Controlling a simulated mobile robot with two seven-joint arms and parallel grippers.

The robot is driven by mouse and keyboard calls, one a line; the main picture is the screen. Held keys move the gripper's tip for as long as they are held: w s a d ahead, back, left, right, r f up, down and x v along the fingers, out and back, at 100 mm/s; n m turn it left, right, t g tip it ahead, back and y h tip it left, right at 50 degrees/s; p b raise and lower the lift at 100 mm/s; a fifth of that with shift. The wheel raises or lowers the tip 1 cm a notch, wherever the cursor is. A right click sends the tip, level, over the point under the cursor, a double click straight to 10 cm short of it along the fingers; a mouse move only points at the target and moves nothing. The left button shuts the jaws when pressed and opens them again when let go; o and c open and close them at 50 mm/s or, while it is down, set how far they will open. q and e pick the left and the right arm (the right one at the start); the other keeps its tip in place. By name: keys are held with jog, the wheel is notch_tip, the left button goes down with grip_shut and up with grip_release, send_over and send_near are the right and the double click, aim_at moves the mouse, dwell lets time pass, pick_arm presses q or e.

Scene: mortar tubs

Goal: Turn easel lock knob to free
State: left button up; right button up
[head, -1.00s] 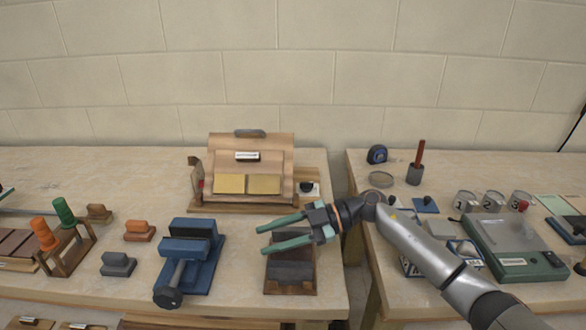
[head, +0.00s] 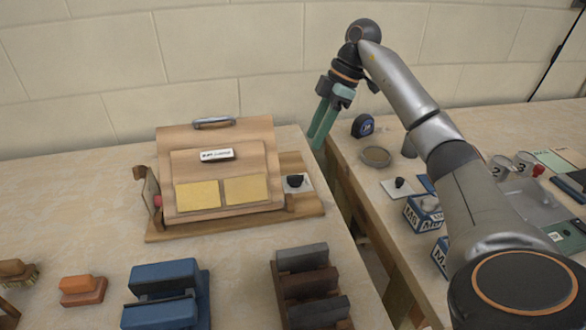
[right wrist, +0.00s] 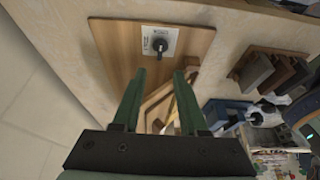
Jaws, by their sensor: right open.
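The wooden easel (head: 220,150) stands on the left table, with two yellow pads and a metal handle on top. The black lock knob (head: 295,181) sits on a white labelled plate at the right end of its base board. The right wrist view shows the knob (right wrist: 161,45) beyond the fingertips, its plate lettering too small to read surely. My right gripper (head: 316,141) is open and empty, pointing down, above and to the right of the knob and apart from it. The green fingers (right wrist: 160,76) show a clear gap. My left gripper is out of view.
A block rack (head: 308,285), a blue tool (head: 166,294) and an orange block (head: 82,290) stand in front of the easel. A tape measure (head: 363,126) and a round dish (head: 376,157) are on the right table, across a gap.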

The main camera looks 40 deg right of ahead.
aim_at(296, 175)
jog(key=b+x, duration=0.1)
jog(key=x, duration=1)
jog(key=shift+b, duration=0.3)
jog(key=shift+c, duration=0.4)
grip_shut()
